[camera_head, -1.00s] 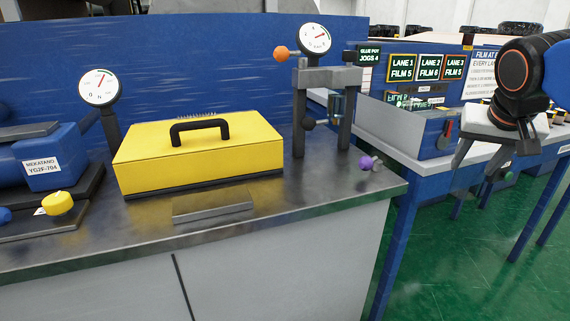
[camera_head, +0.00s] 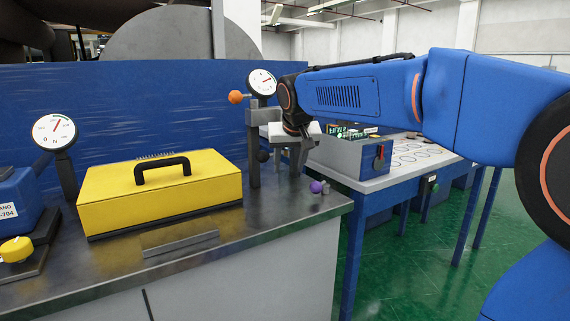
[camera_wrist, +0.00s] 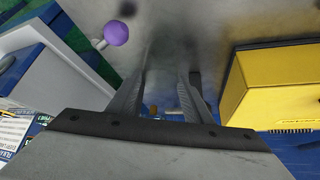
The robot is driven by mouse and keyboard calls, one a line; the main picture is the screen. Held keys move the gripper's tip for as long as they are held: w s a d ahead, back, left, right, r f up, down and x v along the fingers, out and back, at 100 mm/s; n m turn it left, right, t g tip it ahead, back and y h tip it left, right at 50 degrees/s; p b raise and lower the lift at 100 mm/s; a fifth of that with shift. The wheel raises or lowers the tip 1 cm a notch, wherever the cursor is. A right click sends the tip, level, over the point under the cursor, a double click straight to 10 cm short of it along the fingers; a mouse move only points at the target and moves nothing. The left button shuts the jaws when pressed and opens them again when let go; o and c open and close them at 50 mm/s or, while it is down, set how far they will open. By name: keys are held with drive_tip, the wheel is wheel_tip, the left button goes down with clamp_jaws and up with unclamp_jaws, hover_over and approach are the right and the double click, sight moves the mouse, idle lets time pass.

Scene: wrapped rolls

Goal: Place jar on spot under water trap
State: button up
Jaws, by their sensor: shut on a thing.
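My gripper (camera_head: 289,165) is over the steel bench, at the grey stand (camera_head: 254,150) with the round gauge (camera_head: 262,82). It points down and covers most of the water trap and the spot below it. In the wrist view the two fingers (camera_wrist: 163,78) stand a little apart, shut on what I take to be the jar. The jar's outline is not clear in either view; only a faint, see-through patch shows between the fingers. I cannot tell whether its base touches the bench.
A purple knob (camera_head: 316,187) sticks up near the bench's right end, close to my gripper; it also shows in the wrist view (camera_wrist: 115,33). A yellow case (camera_head: 160,197) stands left of the stand. An orange ball (camera_head: 236,97) juts out beside the gauge. A lower table lies right.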

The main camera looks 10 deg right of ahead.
drive_tip(key=shift+w+d, duration=0.2)
drive_tip(key=shift+w, duration=1.4)
drive_tip(key=shift+w+d+f, duration=0.1)
drive_tip(key=shift+w+f, duration=0.3)
drive_tip(key=shift+w, duration=0.25)
drive_tip(key=shift+w+d+f, duration=0.1)
drive_tip(key=shift+w+f, duration=0.25)
drive_tip(key=shift+w, duration=0.25)
drive_tip(key=shift+f, duration=0.1)
drive_tip(key=o, duration=1.1)
drive_tip(key=shift+o, duration=0.2)
drive_tip(key=v, duration=1.2)
